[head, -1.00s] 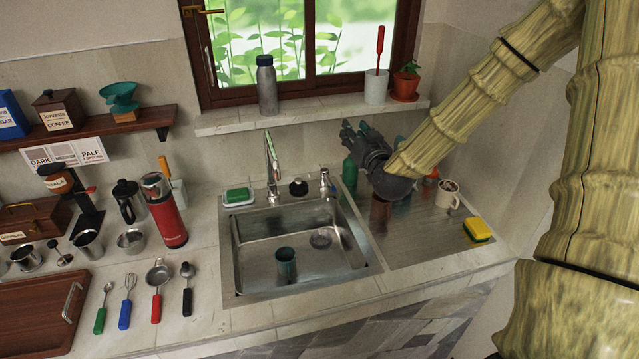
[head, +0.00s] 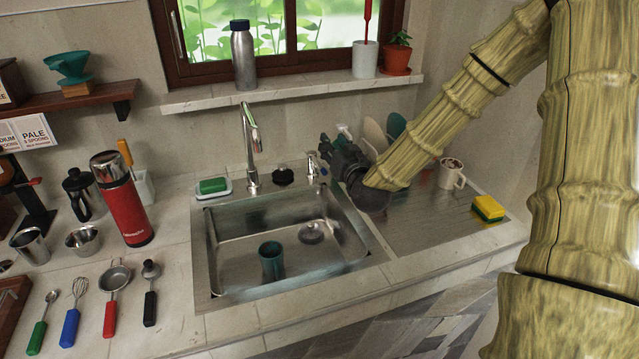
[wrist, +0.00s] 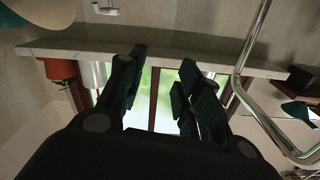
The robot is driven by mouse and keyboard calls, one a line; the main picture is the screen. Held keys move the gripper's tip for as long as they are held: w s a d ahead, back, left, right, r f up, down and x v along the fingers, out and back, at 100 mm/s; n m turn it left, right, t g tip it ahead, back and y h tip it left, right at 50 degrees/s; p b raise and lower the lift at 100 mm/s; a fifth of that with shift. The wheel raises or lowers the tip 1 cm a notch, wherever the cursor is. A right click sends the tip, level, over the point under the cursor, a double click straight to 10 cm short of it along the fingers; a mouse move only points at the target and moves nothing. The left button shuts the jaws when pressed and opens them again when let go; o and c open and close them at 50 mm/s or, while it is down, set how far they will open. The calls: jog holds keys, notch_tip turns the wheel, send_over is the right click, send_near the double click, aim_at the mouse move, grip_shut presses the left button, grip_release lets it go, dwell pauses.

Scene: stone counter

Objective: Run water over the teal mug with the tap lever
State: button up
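The teal mug (head: 271,262) stands upright on the floor of the steel sink, towards its front. The chrome tap (head: 251,155) rises behind the sink, and its spout points over the basin. No water shows coming from it. A small chrome fitting with a blue spot (head: 313,165), apparently the tap lever, stands to its right. My gripper (head: 330,150) is just right of this fitting, above the back right of the sink. In the wrist view my gripper (wrist: 162,85) has its fingers apart with nothing between them. The tap pipe (wrist: 243,60) shows right of them. I cannot tell whether the gripper touches the fitting.
The sink (head: 225,290) has a drain strainer inside. A white mug (head: 451,174) and a yellow-green sponge (head: 488,208) are on the drainboard at right. A green sponge in a dish (head: 212,187) and a black plug (head: 283,175) sit behind the sink. A red flask (head: 122,200) stands left.

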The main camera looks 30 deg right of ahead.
jog(key=b, duration=1.1)
send_near(320, 164)
jog(key=x, duration=0.9)
jog(key=shift+w+f, duration=0.4)
grip_shut()
